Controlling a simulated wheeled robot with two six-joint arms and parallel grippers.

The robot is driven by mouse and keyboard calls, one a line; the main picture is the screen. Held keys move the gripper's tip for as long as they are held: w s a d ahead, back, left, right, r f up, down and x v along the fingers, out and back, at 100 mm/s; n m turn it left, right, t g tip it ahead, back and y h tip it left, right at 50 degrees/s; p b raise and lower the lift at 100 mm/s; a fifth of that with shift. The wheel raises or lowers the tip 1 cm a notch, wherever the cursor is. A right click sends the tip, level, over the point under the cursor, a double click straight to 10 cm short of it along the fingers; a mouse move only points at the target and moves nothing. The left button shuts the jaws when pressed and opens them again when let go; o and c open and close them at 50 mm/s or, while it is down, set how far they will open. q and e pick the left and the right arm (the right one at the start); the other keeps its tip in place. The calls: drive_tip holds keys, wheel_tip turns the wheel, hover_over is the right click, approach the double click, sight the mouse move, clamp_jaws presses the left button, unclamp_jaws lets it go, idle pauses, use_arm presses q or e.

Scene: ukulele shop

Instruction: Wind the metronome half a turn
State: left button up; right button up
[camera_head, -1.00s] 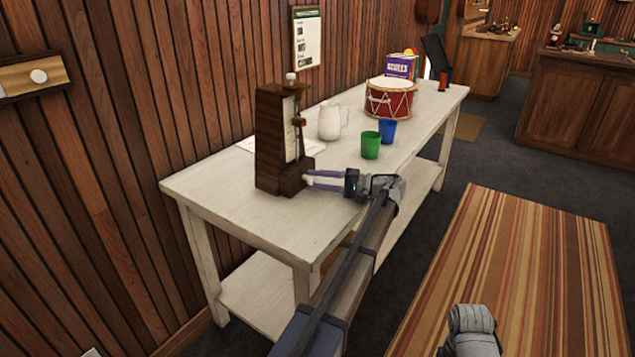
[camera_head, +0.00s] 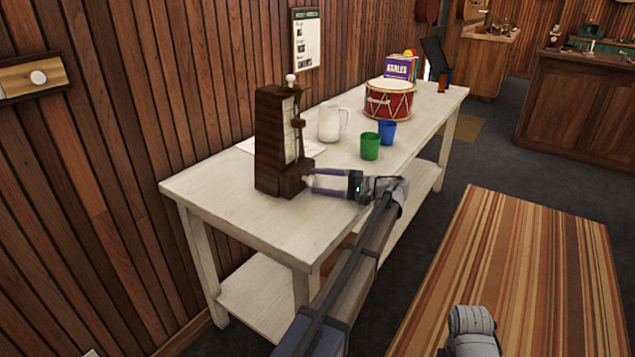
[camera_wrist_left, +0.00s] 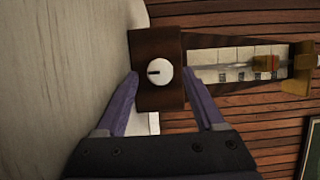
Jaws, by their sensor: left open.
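The metronome (camera_head: 270,140) is a dark brown wooden case standing upright on the near part of the white table (camera_head: 300,235). Its pale scale and pendulum with a brown weight face right. In the left wrist view, a white round winding knob (camera_wrist_left: 159,72) with a short dark line sits on the metronome's base (camera_wrist_left: 158,45). My left gripper (camera_head: 308,181) is at the base's front. It is open, its purple fingers (camera_wrist_left: 160,80) on either side of the knob with visible gaps. Whether the fingertips touch the base is unclear.
A white pitcher (camera_head: 330,123), a green cup (camera_head: 370,147), a blue cup (camera_head: 387,132) and a red drum (camera_head: 389,103) stand behind on the table. A paper lies beside the metronome. The wooden wall is close behind; the table's near end is clear.

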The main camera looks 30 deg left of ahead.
use_arm(q)
drive_tip(key=v, duration=0.6)
drive_tip(key=shift+w+d, duration=0.1)
drive_tip(key=shift+d, duration=0.3)
drive_tip(key=shift+d, duration=0.1)
use_arm(e)
drive_tip(key=shift+d, duration=0.1)
